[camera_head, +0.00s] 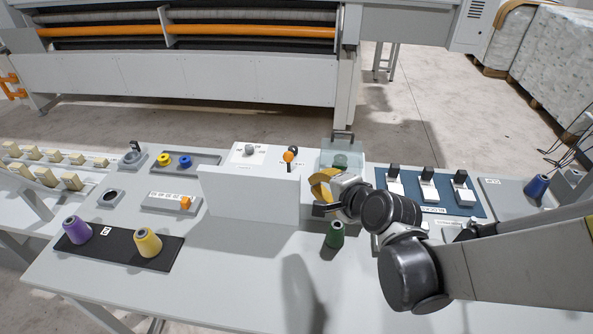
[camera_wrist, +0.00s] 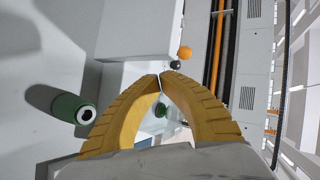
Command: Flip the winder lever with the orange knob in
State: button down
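The winder lever with the orange knob (camera_head: 289,157) stands at the back right of a white housing (camera_head: 250,195), beside a small grey knob (camera_head: 249,150). In the wrist view the orange knob (camera_wrist: 185,53) shows just beyond my fingertips, next to a dark ball (camera_wrist: 175,65). My gripper (camera_head: 318,187) is to the right of the housing and nearer than the lever. Its yellow fingers meet at the tips in the wrist view (camera_wrist: 161,76), with nothing seen between them. The knob is apart from the fingers. The lever's base is hard to make out.
A green spool (camera_head: 335,235) stands on the table below my gripper. A clear cover (camera_head: 343,150) is just behind it. Black-and-white switches (camera_head: 428,185) are to the right. Purple (camera_head: 77,230) and yellow (camera_head: 148,243) spools stand front left. The table's front middle is clear.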

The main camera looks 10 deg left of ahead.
jog(key=s, duration=0.1)
jog(key=b, duration=0.4)
send_over(302, 194)
jog(key=shift+t, duration=0.3)
notch_tip(302, 194, down, 5)
jog(key=shift+r, duration=0.15)
jog(key=shift+w+a, duration=0.7)
jog(key=shift+w, duration=0.35)
jog(key=shift+w+a+r+b, duration=0.2)
jog(key=shift+w+a+b, duration=0.15)
jog(key=shift+w, duration=0.3)
jog(key=shift+w+r+m+p, duration=0.1)
jog(key=shift+m+p, duration=0.2)
